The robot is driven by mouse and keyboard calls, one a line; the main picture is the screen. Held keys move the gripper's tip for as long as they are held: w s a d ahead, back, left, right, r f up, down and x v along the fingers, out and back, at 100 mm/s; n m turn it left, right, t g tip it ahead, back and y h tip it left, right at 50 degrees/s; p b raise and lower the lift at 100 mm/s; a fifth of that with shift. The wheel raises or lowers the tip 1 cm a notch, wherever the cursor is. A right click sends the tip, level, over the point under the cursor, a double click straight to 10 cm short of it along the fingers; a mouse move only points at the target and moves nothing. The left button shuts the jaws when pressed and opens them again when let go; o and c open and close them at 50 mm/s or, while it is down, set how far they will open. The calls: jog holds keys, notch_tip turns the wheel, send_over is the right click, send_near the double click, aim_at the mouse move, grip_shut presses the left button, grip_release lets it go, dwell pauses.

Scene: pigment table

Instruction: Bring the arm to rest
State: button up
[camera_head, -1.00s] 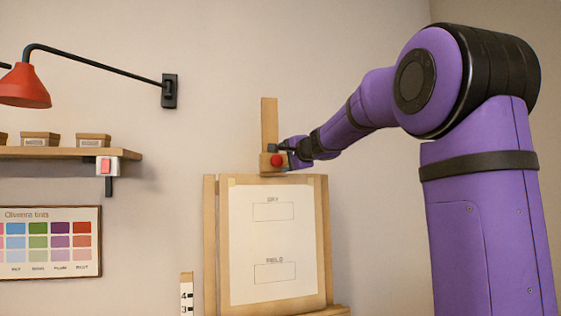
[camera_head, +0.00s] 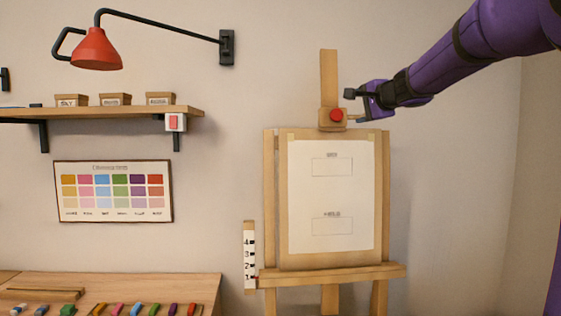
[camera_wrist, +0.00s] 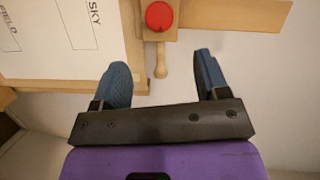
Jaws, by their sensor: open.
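My gripper (camera_head: 352,106) is at the end of my purple arm, beside the top clamp of the easel in the head view. In the wrist view my gripper (camera_wrist: 160,80) has its two blue fingers spread apart with nothing held. A red knob (camera_head: 336,115) sits on the wooden clamp block at the easel's mast; it also shows in the wrist view (camera_wrist: 159,16). A wooden peg (camera_wrist: 160,62) below the knob points into the space between the fingers. I cannot tell whether the gripper touches the easel.
The easel (camera_head: 270,200) carries a white sheet (camera_head: 333,190) with two outlined boxes. A wall shelf (camera_head: 90,112) with several small boxes and a red lamp (camera_head: 97,50) are at left. A table (camera_head: 150,290) with several coloured sticks is at lower left. Wall right of the easel is clear.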

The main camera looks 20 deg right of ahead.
jog(key=s+a+f+n+g+y, duration=0.25)
jog(key=s+a+f+n, duration=0.25)
jog(key=s+a, duration=0.25)
jog(key=s+a+f+n+g+y, duration=0.1)
jog(key=s+a+f+n+g, duration=0.25)
jog(key=s+a+f, duration=0.45)
jog(key=s+a+f+n+g+h, duration=0.1)
jog(key=s+f+n+g, duration=0.1)
jog(key=s+f+n, duration=0.2)
jog(key=s+a+f+n+g+h, duration=0.2)
jog(key=s+f+n+g, duration=0.1)
jog(key=s+f, duration=0.7)
jog(key=s+n, duration=0.1)
jog(key=s, duration=0.3)
jog(key=shift+s+a, duration=0.25)
jog(key=shift+s, duration=0.05)
